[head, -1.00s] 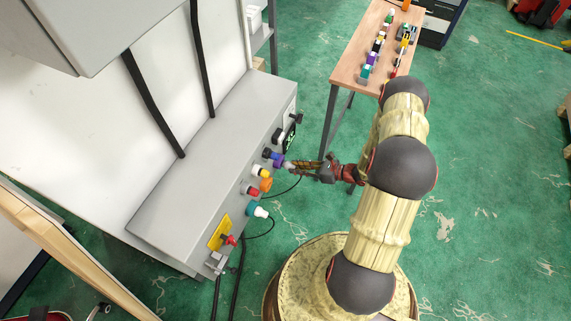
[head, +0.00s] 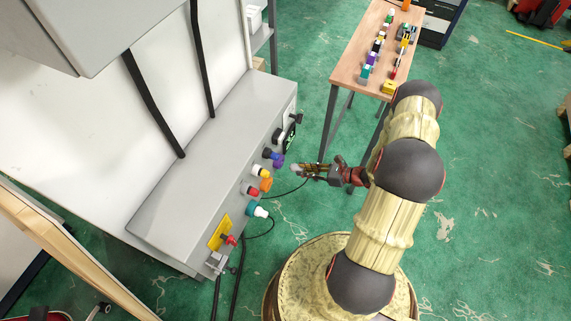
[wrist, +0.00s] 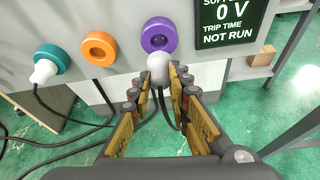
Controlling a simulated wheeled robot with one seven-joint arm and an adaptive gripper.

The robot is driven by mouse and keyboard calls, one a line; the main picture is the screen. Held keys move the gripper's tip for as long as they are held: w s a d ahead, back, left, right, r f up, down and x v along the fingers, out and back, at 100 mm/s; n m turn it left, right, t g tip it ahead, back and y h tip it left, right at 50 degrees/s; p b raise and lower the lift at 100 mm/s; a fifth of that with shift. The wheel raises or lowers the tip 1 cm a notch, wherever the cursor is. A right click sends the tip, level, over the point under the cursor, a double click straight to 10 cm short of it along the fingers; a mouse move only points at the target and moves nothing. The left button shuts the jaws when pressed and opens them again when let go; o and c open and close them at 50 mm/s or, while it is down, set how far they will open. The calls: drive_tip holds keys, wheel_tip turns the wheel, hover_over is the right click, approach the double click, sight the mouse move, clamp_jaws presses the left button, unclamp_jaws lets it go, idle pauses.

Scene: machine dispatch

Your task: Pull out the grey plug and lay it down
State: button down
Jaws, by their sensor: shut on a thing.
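The grey plug (head: 295,168) is between the fingertips of my gripper (head: 308,170), which is shut on it. In the wrist view the pale grey plug (wrist: 159,66) sits at the tips of my gripper (wrist: 160,88), with a dark cable hanging below it. The purple socket (head: 278,160) is empty, with a gap between it and the plug in the head view. In the wrist view the purple socket (wrist: 159,36) shows its open hole just above the plug.
The grey machine box (head: 205,150) carries the sockets and a screen (wrist: 228,22). A white plug (wrist: 43,71) is at the teal socket (wrist: 50,58); the orange socket (wrist: 99,48) is empty. A wooden-topped table (head: 350,73) holds several small coloured parts, with bare wood between their rows.

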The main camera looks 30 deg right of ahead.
drive_tip(key=shift+r, duration=0.15)
wheel_tip(320, 180, up, 8)
drive_tip(key=p, duration=0.6)
drive_tip(key=shift+r, duration=0.2)
idle(0.3)
